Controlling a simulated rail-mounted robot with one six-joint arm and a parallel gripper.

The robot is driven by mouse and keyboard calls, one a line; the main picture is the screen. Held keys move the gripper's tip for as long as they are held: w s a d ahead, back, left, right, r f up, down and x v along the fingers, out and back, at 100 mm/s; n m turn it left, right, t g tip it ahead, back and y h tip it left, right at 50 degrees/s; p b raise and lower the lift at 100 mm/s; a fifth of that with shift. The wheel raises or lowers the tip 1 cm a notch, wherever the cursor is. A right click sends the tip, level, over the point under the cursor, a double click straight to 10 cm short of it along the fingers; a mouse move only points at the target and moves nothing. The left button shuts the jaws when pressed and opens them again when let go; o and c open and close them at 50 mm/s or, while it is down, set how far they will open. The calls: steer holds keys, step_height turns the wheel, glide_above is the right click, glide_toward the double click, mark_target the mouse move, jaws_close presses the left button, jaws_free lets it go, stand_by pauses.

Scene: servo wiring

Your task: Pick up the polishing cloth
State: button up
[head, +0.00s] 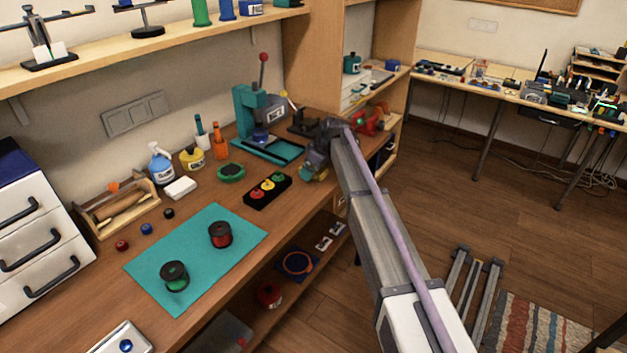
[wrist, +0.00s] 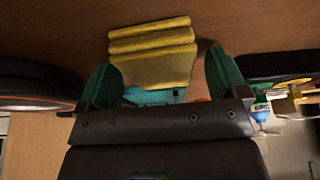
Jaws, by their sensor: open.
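The polishing cloth, a folded yellow stack in layers (wrist: 152,50), lies on the brown bench top in the wrist view. My gripper (wrist: 162,78) is open, with one teal finger on each side of the cloth's near part. The layered far part extends beyond the fingertips. I cannot tell whether either finger touches it. In the head view my gripper (head: 308,174) is low over the bench, just right of the black tray of coloured pieces. I cannot make out the cloth clearly there, as my wrist covers that spot.
A black tray (head: 267,191) with red, yellow and green pieces is close on the left. A teal press (head: 258,115) stands behind. A teal mat (head: 200,256) with two spools lies nearer. In the wrist view a dark round thing with an orange rim (wrist: 38,101) is at left.

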steer(key=shift+r, duration=0.15)
steer(key=c, duration=1)
steer(key=shift+r, duration=0.1)
step_height(320, 180, up, 10)
steer(key=p, duration=1)
